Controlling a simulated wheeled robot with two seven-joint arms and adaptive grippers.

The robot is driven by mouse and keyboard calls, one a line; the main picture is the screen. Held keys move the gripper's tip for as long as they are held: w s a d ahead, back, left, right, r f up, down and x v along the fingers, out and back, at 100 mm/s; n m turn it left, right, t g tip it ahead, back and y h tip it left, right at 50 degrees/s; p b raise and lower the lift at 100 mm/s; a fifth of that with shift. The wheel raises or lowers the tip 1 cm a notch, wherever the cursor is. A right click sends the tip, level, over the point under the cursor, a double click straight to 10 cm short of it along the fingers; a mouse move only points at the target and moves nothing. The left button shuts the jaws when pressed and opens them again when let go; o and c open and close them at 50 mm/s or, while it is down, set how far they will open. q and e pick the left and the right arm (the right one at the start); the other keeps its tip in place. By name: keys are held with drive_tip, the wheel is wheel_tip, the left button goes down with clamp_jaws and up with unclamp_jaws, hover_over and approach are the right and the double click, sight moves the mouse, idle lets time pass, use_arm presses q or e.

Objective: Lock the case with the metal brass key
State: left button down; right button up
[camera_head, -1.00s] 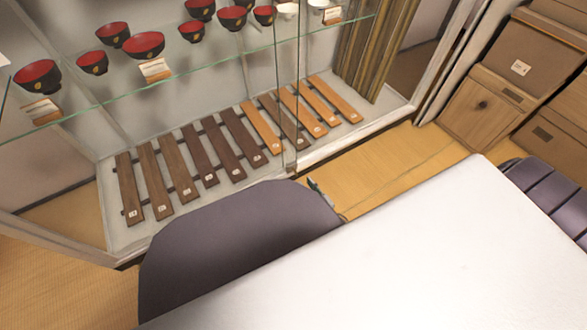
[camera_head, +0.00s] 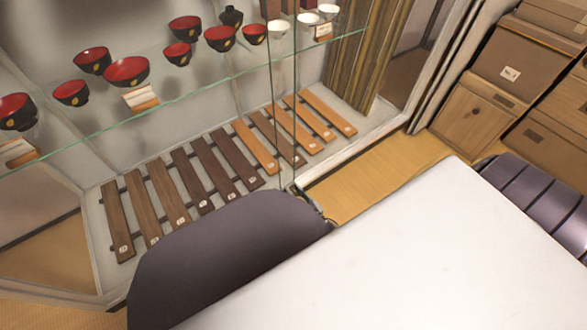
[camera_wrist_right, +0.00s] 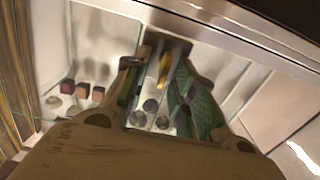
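The case is a glass-fronted display cabinet with a pale frame (camera_head: 372,143) across the left and middle of the head view. In the right wrist view, my right gripper (camera_wrist_right: 166,55) has green-padded fingers that come together around a brass key (camera_wrist_right: 163,70), close to the case's metal frame (camera_wrist_right: 215,42). The keyhole cannot be made out. My left gripper is in neither view.
Red-and-black bowls (camera_head: 127,72) stand on the glass shelf, above wooden slats (camera_head: 180,192). Brown boxes (camera_head: 475,118) stand at the right. A strip of tatami floor (camera_head: 375,170) is clear.

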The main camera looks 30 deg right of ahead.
clamp_jaws()
idle(0.3)
